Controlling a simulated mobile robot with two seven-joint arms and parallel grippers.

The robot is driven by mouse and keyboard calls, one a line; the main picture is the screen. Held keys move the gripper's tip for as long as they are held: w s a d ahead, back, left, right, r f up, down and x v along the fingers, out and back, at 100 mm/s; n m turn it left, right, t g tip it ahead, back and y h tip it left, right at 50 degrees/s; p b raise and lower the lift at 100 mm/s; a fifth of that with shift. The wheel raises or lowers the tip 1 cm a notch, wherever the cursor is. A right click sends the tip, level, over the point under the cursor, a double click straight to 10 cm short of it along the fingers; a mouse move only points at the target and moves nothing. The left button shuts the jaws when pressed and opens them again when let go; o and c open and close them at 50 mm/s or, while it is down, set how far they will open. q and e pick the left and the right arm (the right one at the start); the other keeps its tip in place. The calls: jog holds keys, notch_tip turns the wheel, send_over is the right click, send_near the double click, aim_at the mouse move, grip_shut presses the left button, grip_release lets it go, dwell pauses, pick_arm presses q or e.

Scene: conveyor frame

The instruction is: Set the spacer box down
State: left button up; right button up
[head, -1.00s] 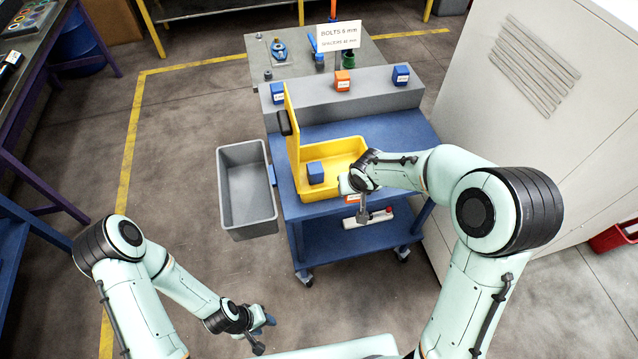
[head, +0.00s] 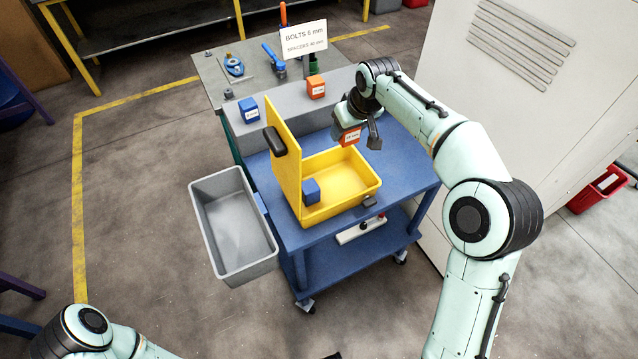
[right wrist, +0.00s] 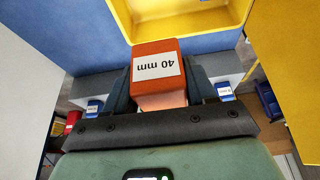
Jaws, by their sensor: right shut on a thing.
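The orange spacer box (head: 347,137) has a white label. In the right wrist view the orange box (right wrist: 156,62) reads "40 mm". My right gripper (head: 356,132) is shut on it, with a finger on each side. It holds the box above the blue cart top, behind the yellow bin (head: 366,178) toward its right. Whether the box touches anything below is hard to tell, but it looks raised. The bin's tall lid or panel stands upright on its left. A blue box (head: 311,191) lies inside the bin at the front left. My left gripper is out of view.
A grey ledge (head: 281,116) at the cart's back carries a blue box (head: 249,110) and another orange box (head: 316,87). A sign (head: 303,41) stands behind it. A grey open bin (head: 266,262) hangs left. Blue cart top (head: 400,160) is free right of the yellow bin.

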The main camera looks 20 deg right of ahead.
jog(key=shift+w+d+r, duration=0.1)
jog(key=shift+d+r, duration=0.05)
jog(key=shift+d, duration=0.15)
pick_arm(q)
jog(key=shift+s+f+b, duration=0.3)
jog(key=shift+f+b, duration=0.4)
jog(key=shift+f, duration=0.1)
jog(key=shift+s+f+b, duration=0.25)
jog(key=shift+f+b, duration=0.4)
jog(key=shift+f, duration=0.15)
pick_arm(e)
jog(key=shift+f, duration=9.6)
jog(key=shift+f, duration=0.15)
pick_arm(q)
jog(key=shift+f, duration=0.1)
pick_arm(e)
jog(key=o, duration=1.1)
